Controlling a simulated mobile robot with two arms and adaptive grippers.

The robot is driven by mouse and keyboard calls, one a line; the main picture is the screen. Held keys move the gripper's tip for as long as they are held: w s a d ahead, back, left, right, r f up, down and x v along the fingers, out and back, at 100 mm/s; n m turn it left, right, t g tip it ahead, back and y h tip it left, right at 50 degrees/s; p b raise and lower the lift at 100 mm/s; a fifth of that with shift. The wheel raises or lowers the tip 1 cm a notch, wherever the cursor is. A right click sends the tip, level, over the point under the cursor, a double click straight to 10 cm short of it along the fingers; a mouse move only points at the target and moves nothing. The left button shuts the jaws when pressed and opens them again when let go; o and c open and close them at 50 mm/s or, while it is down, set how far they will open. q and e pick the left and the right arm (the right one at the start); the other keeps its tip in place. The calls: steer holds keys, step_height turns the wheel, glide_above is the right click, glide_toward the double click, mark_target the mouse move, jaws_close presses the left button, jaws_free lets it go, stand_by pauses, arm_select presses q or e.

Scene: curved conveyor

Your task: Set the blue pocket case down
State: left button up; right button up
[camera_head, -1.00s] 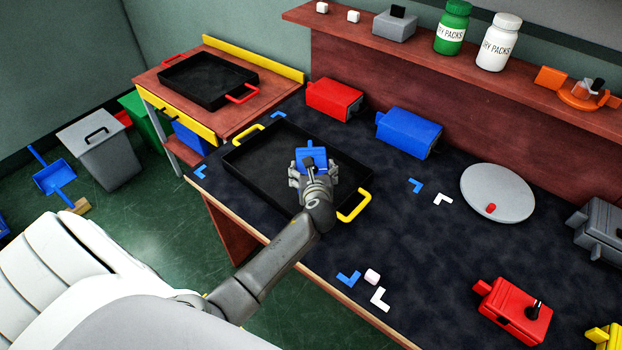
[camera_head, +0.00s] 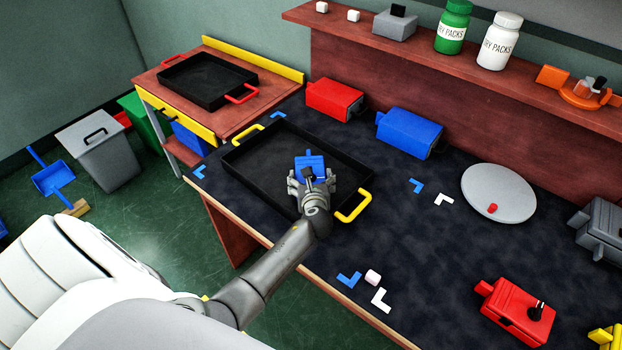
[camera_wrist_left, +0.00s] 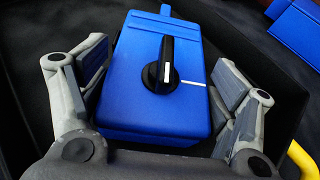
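The blue pocket case (camera_head: 310,165) is a small box with a black knob and a tab at its far end. It is inside the black tray with yellow handles (camera_head: 262,189), towards the tray's right part. It fills the middle of the left wrist view (camera_wrist_left: 158,95), knob side up. My left gripper (camera_head: 313,177) is around the case, one finger on each side. In the wrist view narrow gaps show between the finger pads (camera_wrist_left: 165,80) and the case sides, so it looks open. The case's underside is hidden. My right gripper is out of view.
A blue box (camera_head: 409,132) and a red box (camera_head: 334,98) stand behind the tray. A grey disc (camera_head: 497,193) and a red case (camera_head: 516,311) are to the right. The table's middle is mostly clear.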

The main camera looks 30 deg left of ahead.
arm_select(q)
steer(key=shift+o, duration=1.2)
steer(key=shift+r, duration=0.15)
steer(key=v, duration=1.2)
steer(key=shift+p, duration=0.45)
